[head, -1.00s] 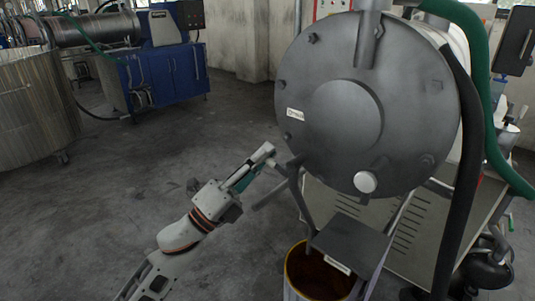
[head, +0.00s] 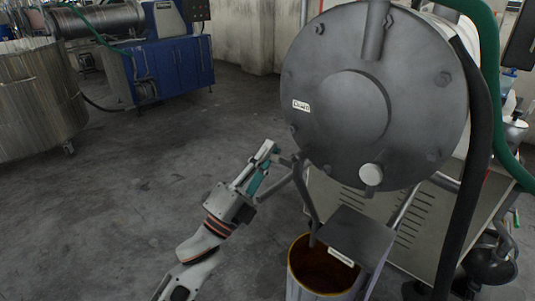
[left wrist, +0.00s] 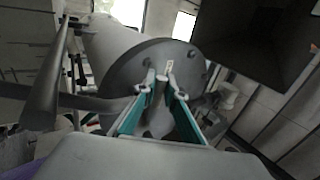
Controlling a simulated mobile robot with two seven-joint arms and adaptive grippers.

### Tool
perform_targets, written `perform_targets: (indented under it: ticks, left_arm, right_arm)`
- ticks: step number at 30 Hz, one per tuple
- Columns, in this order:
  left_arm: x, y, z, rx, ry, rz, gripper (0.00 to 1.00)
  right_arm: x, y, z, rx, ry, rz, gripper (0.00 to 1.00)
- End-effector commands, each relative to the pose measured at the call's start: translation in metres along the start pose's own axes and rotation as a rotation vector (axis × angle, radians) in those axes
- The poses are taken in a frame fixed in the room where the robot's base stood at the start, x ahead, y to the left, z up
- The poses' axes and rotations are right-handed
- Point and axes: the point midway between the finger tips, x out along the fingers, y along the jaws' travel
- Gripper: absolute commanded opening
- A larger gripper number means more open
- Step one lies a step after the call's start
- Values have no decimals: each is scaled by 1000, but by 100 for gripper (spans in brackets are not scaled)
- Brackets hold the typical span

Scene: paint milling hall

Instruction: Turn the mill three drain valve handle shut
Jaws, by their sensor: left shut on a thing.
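The mill (head: 335,105) is a dark grey drum with a round end plate and a small white label (head: 300,105); it also shows in the left wrist view (left wrist: 128,75). My left gripper (head: 279,163) is at the plate's lower left edge. In the left wrist view, its teal-padded fingers (left wrist: 161,98) are shut on a grey rod-like handle (left wrist: 161,90), which points towards the camera in front of the plate. In the head view, the fingers partly hide the handle, and its turn angle is hard to tell. My right gripper is not in view.
A yellow-rimmed drum (head: 297,268) with dark contents stands below the mill, partly under a dark sloped plate (head: 355,236). A support leg (head: 306,195) is close to my gripper. A dark hose (head: 468,190) hangs at the right.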

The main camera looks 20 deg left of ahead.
Motion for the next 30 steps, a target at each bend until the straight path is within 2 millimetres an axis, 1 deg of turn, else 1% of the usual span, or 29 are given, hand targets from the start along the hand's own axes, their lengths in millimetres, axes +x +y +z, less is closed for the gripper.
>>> perform_targets:
  ticks: [4,5,6,7,14,16,20,23,30]
  left_arm:
    - [0,1,0,-1,-1,1,0]
    - [0,1,0,-1,-1,1,16]
    - [0,1,0,-1,-1,1,26]
    - [0,1,0,-1,-1,1,28]
    - [0,0,0,0,0,1,28]
    - [0,0,0,0,0,1,28]
    - [-8,1,0,-1,0,2,28]
    - [-21,2,0,-2,-2,4,28]
    - [-70,2,0,-2,-3,6,28]
  right_arm:
    - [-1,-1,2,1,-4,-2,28]
    - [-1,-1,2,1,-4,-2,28]
    - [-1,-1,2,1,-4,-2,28]
    - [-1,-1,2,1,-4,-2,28]
    - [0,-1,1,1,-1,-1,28]
    - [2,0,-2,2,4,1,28]
    - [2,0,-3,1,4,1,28]
    - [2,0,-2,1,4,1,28]
    - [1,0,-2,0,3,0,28]
